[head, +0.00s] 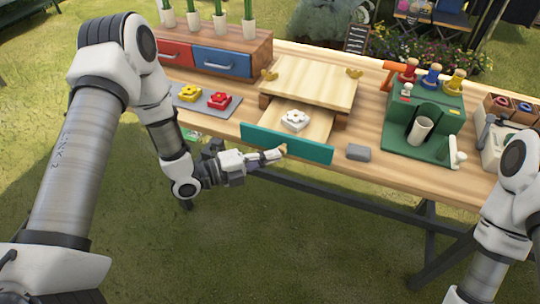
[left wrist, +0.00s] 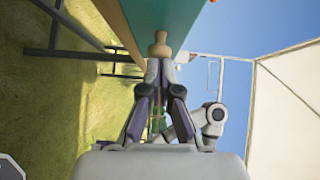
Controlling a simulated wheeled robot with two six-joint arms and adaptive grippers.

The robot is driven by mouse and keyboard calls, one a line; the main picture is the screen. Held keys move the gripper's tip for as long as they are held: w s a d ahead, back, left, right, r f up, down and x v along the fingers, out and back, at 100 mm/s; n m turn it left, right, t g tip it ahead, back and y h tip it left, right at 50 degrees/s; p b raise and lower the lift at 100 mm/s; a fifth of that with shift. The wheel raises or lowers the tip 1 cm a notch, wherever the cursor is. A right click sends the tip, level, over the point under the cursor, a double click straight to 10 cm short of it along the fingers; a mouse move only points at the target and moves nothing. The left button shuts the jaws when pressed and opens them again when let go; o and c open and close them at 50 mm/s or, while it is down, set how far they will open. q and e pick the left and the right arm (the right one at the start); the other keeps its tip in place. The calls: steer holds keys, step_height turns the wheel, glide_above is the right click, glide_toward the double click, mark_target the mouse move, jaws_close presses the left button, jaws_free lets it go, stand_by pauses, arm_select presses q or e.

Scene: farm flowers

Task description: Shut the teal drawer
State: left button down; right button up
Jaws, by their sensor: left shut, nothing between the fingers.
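The teal drawer (head: 300,148) is pulled out from under a wooden stand (head: 306,85), and a white flower-shaped piece (head: 295,120) lies in its open tray. Its front carries a small wooden knob, which shows in the left wrist view (left wrist: 160,44). My left gripper (head: 262,156) is shut and empty at the knob, in front of the drawer's face. In the left wrist view my left fingertips (left wrist: 160,68) point at the knob; whether they touch it I cannot tell. My right arm shows at the right edge, with its gripper out of view.
A red and blue drawer unit (head: 222,61) stands at the back left. A grey mat (head: 218,113) with red and yellow flower pieces lies left of the drawer. A grey block (head: 358,153) and a green stand (head: 425,135) are to the right. Grass is open before the table.

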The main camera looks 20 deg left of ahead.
mark_target(282, 120)
arm_select(q)
steer(key=w+b, duration=0.2)
steer(key=w, duration=0.2)
steer(key=w+b, duration=0.1)
steer(key=w, duration=0.4)
steer(key=w+b, duration=0.2)
steer(key=w, duration=0.2)
steer(key=shift+w+d+f+b, duration=0.1)
steer(key=shift+w+d+b, duration=0.15)
steer(key=shift+w+b, duration=0.15)
steer(key=shift+w+a+r, duration=0.1)
steer(key=shift+w+r, duration=0.05)
steer(key=shift+r, duration=0.25)
